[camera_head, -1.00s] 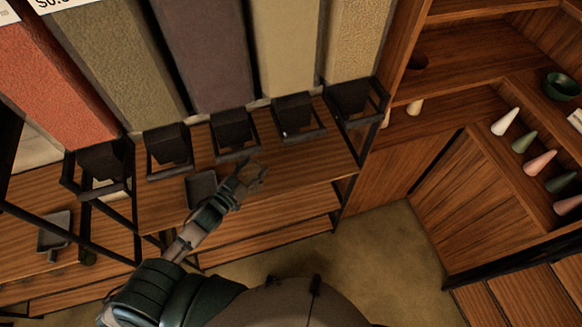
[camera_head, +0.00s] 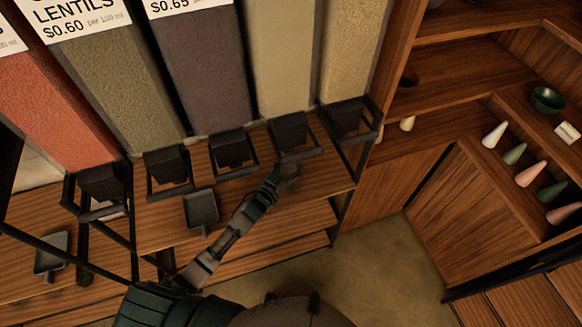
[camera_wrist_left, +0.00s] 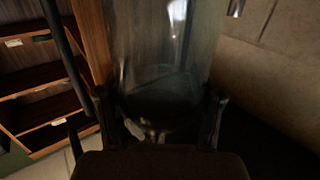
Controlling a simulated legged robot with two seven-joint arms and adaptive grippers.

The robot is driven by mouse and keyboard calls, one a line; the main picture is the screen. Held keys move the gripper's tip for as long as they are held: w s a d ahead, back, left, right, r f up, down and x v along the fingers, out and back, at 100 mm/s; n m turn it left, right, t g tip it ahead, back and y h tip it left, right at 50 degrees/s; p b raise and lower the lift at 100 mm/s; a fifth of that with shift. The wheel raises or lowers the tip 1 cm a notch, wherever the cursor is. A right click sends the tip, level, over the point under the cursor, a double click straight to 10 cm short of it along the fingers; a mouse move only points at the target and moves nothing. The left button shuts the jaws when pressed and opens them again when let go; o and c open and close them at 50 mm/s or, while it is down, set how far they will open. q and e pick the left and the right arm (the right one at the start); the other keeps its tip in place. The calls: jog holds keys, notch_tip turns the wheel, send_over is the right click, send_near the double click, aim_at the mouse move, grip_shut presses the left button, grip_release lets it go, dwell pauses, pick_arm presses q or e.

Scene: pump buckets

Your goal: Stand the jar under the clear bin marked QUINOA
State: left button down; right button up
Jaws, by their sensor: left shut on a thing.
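My left gripper (camera_head: 288,178) is at the shelf's front edge, just in front of and below the black spout (camera_head: 289,130) of the beige bin (camera_head: 280,60). In the left wrist view the fingers (camera_wrist_left: 160,115) are shut on a clear glass jar (camera_wrist_left: 155,50), one finger on each side. The jar looks dark inside, and its contents cannot be told. In the head view the jar cannot be made out clearly. No label reading QUINOA is in sight. My right gripper is not in view.
The green bin (camera_head: 110,85) is marked LENTILS; a purple-grey bin (camera_head: 205,80) and a tan bin (camera_head: 350,50) flank the beige one. Black frames surround the spouts. A dark scoop (camera_head: 201,208) lies on the wooden shelf (camera_head: 165,235).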

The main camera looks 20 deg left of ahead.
pick_arm(q)
jog(key=shift+a+f, duration=0.15)
jog(key=shift+f, duration=0.2)
jog(key=shift+c, duration=1.5)
grip_release()
jog(key=shift+o, duration=0.7)
jog(key=shift+d, duration=0.45)
jog(key=shift+s, duration=0.15)
jog(key=f+v, duration=0.1)
jog(key=v, duration=1)
jog(key=shift+s+a+r+b, duration=0.3)
jog(key=shift+a+r+b, duration=0.05)
jog(key=shift+r, duration=0.2)
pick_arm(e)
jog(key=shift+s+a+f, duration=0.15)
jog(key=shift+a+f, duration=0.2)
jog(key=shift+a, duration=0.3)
